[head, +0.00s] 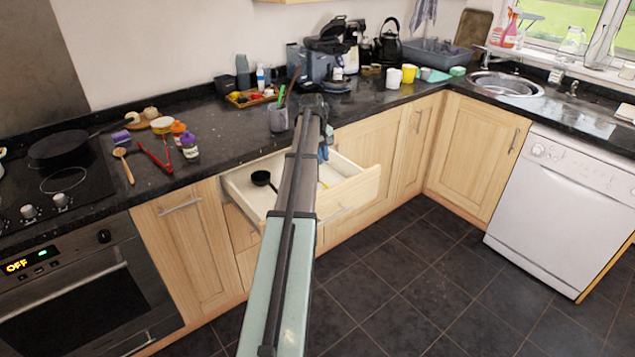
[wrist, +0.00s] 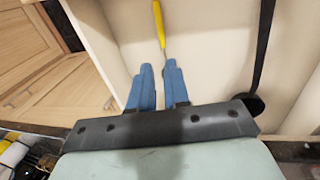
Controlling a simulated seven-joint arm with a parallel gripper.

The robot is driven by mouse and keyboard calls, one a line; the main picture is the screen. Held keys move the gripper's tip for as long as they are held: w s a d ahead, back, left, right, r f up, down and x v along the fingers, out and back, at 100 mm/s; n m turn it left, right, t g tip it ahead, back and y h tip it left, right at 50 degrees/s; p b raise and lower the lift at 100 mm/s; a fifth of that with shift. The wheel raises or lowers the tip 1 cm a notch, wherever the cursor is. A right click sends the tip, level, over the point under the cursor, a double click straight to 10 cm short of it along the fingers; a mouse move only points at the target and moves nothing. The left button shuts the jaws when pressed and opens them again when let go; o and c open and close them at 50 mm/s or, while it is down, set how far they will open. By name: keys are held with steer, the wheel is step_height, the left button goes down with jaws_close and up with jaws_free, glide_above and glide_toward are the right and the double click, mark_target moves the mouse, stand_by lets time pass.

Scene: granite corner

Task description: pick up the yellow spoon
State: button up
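The yellow spoon (wrist: 159,24) lies in the open drawer. In the wrist view its yellow handle points away from my gripper, and its thin grey part runs back to the fingertips. In the head view only a small yellow bit (head: 323,184) shows beside my arm. My gripper (wrist: 159,67) has two blue fingers standing apart with a gap between them. The spoon's near end is in line with this gap, partly hidden around the fingertips. I cannot tell whether the fingers touch it. In the head view my arm hides most of the gripper.
The white-lined drawer (head: 357,190) is pulled out below the dark counter (head: 240,126). A black ladle (head: 262,178) lies in its left part; its handle (wrist: 263,45) shows on the right in the wrist view. A utensil cup (head: 278,119) stands on the counter near my arm.

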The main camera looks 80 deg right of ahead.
mark_target(327, 187)
steer(key=f, duration=0.4)
steer(key=s+d+f, duration=0.1)
steer(key=f, duration=0.8)
steer(key=shift+s+d, duration=0.2)
steer(key=shift+s, duration=0.2)
jaws_close()
